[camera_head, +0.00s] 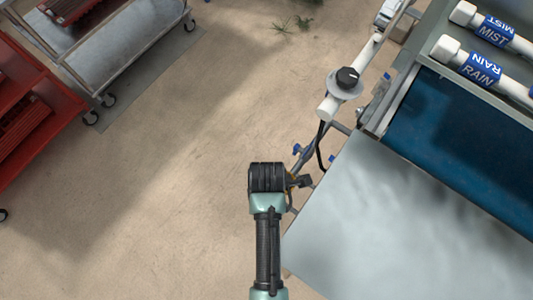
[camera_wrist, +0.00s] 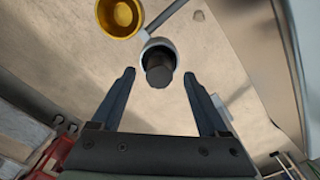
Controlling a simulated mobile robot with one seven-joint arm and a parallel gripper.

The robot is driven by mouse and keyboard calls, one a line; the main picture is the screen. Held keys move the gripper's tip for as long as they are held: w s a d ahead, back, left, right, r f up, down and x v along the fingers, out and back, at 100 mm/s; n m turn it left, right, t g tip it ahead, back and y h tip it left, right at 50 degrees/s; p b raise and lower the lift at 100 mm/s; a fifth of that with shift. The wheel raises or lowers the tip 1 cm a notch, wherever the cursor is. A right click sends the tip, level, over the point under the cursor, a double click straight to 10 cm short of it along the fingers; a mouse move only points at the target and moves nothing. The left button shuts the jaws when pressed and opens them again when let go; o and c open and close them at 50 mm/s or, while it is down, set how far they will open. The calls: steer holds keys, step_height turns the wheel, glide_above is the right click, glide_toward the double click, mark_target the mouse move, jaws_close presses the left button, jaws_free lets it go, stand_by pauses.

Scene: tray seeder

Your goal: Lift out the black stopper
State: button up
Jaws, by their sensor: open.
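The black stopper (camera_wrist: 159,74) sits in the mouth of a pale round socket (camera_wrist: 158,46) in the wrist view. Its dark end faces my camera. My gripper (camera_wrist: 160,76) is open, with one dark finger on each side of the stopper and visible gaps between. In this view the fingertips are apart from it; I cannot tell how far it is in depth. In the head view my arm reaches up beside the machine's left edge, and I cannot make out the stopper in the socket there.
A yellow round cup (camera_wrist: 120,16) is near the socket, up and left. In the head view, a white pipe with a black knob (camera_head: 347,77) stands above my gripper, and a grey panel (camera_head: 400,215) lies to the right. Open floor (camera_head: 170,190) is on the left, with red carts beyond.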

steer(key=shift+f, duration=0.95)
steer(key=shift+c, duration=0.3)
jaws_close()
